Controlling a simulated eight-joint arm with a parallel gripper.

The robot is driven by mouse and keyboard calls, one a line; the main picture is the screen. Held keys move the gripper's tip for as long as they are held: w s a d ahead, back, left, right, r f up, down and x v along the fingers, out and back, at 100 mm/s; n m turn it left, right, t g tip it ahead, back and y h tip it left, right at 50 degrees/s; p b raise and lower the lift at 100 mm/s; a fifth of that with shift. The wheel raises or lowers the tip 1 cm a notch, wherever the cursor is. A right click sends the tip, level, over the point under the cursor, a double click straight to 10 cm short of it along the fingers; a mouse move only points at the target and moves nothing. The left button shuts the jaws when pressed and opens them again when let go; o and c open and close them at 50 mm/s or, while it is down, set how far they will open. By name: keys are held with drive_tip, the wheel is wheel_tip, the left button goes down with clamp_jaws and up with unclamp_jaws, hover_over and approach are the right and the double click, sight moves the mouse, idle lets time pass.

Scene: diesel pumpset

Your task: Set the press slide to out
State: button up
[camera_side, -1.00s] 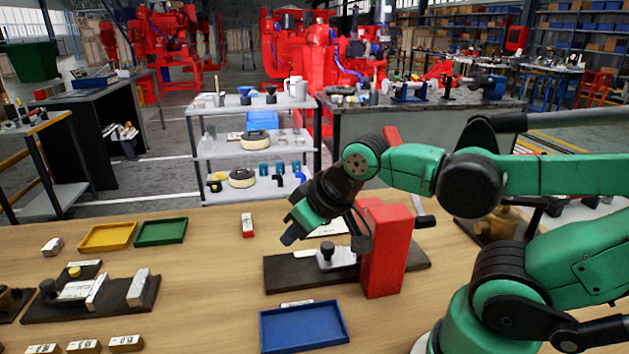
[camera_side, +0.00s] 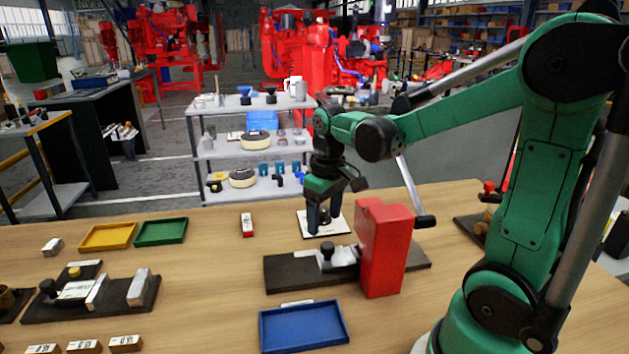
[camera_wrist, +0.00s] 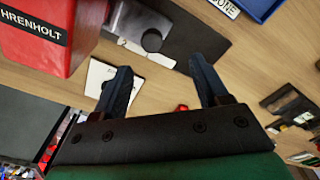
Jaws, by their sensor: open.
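The red press (camera_side: 383,245) stands on a dark base plate (camera_side: 290,271) on the wooden bench, with a black-knobbed handle at its right. Its slide (camera_side: 338,257) is a light metal block with a black knob (camera_side: 327,249), left of the red body. In the wrist view the black knob (camera_wrist: 152,40) and the red press (camera_wrist: 45,35) lie beyond the fingers. My gripper (camera_side: 323,230) points down behind the slide, above a white card (camera_side: 309,221). It is open and empty, its two fingers apart in the wrist view (camera_wrist: 163,80). It appears apart from the knob.
A blue tray (camera_side: 303,326) sits in front of the press. Yellow (camera_side: 108,236) and green (camera_side: 161,231) trays, a red-and-white block (camera_side: 247,225) and a second dark fixture (camera_side: 92,295) lie left. Bare bench lies between them.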

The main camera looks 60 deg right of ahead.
sight(327, 244)
drive_tip(key=shift+d+f+g, duration=0.3)
drive_tip(key=shift+d+f, duration=0.1)
drive_tip(key=shift+d, duration=0.15)
drive_tip(key=shift+f, duration=2.7)
clamp_jaws()
